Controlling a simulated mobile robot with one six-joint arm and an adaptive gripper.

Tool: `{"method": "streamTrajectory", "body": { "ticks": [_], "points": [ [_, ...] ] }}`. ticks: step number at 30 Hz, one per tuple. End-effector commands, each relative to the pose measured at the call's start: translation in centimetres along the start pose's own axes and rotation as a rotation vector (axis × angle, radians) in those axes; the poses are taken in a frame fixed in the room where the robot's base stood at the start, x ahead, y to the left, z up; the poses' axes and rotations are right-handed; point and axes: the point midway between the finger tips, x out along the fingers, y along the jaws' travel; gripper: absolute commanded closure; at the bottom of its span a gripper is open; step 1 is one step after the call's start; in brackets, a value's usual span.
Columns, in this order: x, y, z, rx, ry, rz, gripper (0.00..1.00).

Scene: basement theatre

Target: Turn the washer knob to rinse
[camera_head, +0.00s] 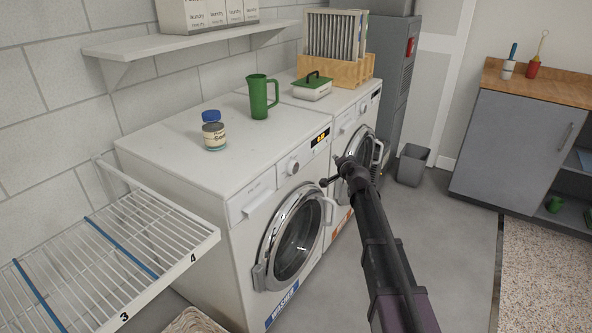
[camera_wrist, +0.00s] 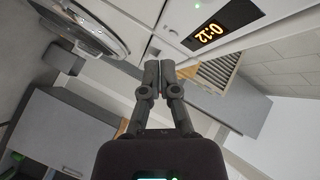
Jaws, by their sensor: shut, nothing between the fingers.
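The washer (camera_head: 185,155) is a white front-loader with a "WASHER" label low on its front. Its round light knob (camera_head: 293,166) sits on the front panel, left of the lit orange display (camera_head: 320,137). My gripper (camera_head: 330,180) is in front of the machines, to the right of the knob and apart from it. In the wrist view its fingers (camera_wrist: 160,68) are together and hold nothing. A lit display (camera_wrist: 208,32) there reads 0:12 upside down. The knob's pointer and setting marks are too small to read.
A second white machine (camera_head: 347,128) stands right of the washer. A blue-capped jar (camera_head: 214,135) and green pitcher (camera_head: 259,98) stand on top. A wire rack (camera_head: 130,255) juts out at left. A grey bin (camera_head: 412,166) stands behind my arm.

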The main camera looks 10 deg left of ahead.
Motion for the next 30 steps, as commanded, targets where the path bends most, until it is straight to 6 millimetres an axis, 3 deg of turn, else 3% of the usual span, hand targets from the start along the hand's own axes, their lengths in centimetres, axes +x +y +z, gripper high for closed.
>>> {"method": "streamTrajectory", "body": {
  "ticks": [1, 9, 20, 30],
  "points": [
    [0.0, 0.0, 0.0, -0.001, 0.000, 0.000, 0.79],
    [-0.6, 0.5, 0.5, -0.052, -0.039, -0.002, 0.00],
    [-3.4, 1.6, 2.7, -0.293, -0.203, -0.084, 0.00],
    [-7.1, 1.3, 4.8, -0.569, -0.317, -0.295, 0.00]
  ]
}}
